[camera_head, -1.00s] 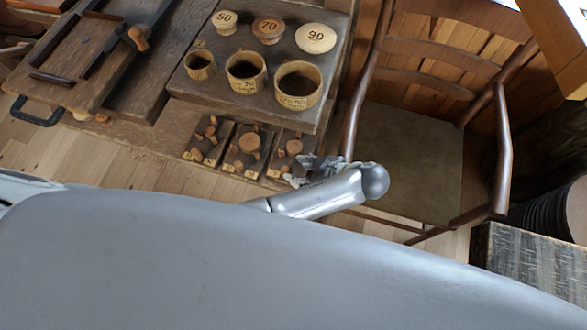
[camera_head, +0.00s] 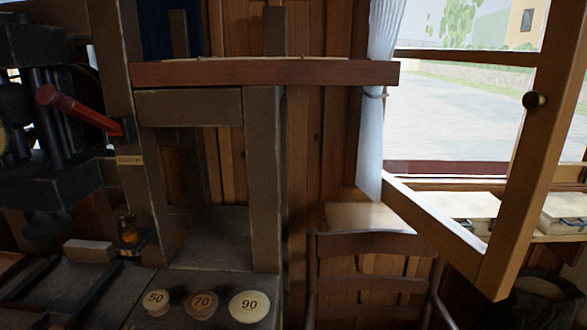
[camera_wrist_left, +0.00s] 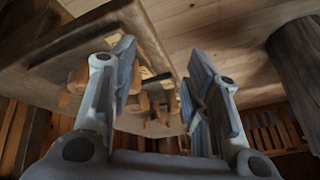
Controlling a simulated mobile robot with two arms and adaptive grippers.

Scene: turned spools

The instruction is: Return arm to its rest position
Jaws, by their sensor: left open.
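My left gripper (camera_wrist_left: 160,88) shows in the left wrist view. Its two fingers stand apart, with nothing held between them. Beyond the fingertips are several small wooden pieces (camera_wrist_left: 155,105), at the edge of a wooden bench (camera_wrist_left: 95,45); the view is tilted and the pieces are partly hidden by the fingers. No part of either arm shows in the head view. My right gripper is in neither current view.
In the head view, round lids marked 50 (camera_head: 156,302), 70 (camera_head: 201,305) and 90 (camera_head: 249,306) sit low on a dark bench. A chair (camera_head: 370,270) stands right of it, below an open window frame (camera_head: 530,150). A red-handled lever (camera_head: 80,108) is at left.

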